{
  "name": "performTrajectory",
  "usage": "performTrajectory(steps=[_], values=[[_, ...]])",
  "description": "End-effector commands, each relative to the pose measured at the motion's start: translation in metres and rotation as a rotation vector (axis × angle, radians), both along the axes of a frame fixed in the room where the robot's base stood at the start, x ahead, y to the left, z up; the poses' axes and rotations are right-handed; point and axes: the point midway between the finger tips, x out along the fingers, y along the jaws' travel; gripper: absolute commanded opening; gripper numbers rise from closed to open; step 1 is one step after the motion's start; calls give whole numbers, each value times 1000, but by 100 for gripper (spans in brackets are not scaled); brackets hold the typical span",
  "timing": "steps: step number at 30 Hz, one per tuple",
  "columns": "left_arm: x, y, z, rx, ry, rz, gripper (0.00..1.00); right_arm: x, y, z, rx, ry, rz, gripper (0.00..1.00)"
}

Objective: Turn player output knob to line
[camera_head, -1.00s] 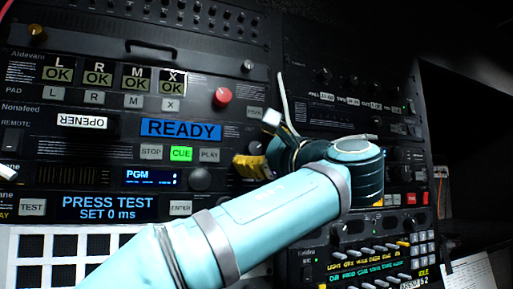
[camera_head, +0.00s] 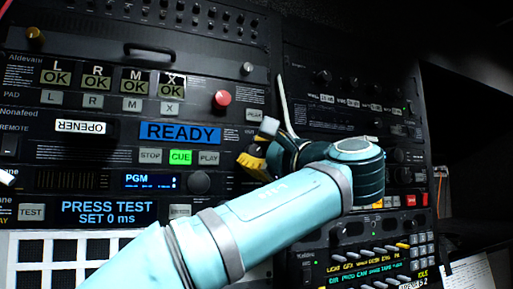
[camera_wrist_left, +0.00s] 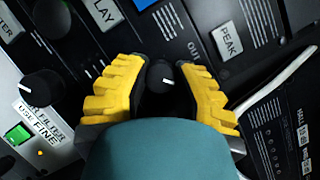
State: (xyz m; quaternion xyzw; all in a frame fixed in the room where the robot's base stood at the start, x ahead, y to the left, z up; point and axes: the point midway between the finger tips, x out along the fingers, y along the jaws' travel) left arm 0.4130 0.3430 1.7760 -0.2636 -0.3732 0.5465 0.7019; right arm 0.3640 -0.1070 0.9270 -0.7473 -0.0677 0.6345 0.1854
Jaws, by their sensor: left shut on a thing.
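The player output knob (camera_wrist_left: 163,76) is a small black knob with a white pointer mark, beside the "OUT" lettering in the left wrist view. Its pointer slants toward the lower right of that picture. My left gripper (camera_wrist_left: 160,88) has its yellow ribbed fingers shut on the knob, one on each side. In the head view my left gripper (camera_head: 257,160) is against the panel, right of the grey PLAY button (camera_head: 209,158), and hides the knob. The pointer's position labels cannot be read. My right gripper is not in view.
Another black knob (camera_wrist_left: 42,88) and a lit green button (camera_wrist_left: 18,134) are at the wrist view's left. A red button (camera_head: 222,99) projects above. A pale cable (camera_head: 286,105) hangs beside the gripper.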

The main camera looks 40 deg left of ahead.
Motion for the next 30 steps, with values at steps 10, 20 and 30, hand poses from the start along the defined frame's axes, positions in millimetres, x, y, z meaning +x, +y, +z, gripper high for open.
performTrajectory(steps=[10, 20, 30], values=[[-1, 0, 2, -40, -83, 0, 0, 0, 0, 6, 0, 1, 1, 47], [0, 0, 1, -39, -81, 0, 60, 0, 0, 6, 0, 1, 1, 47], [-1, -13, -2, -39, -79, -3, 60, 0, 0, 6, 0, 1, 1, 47]])
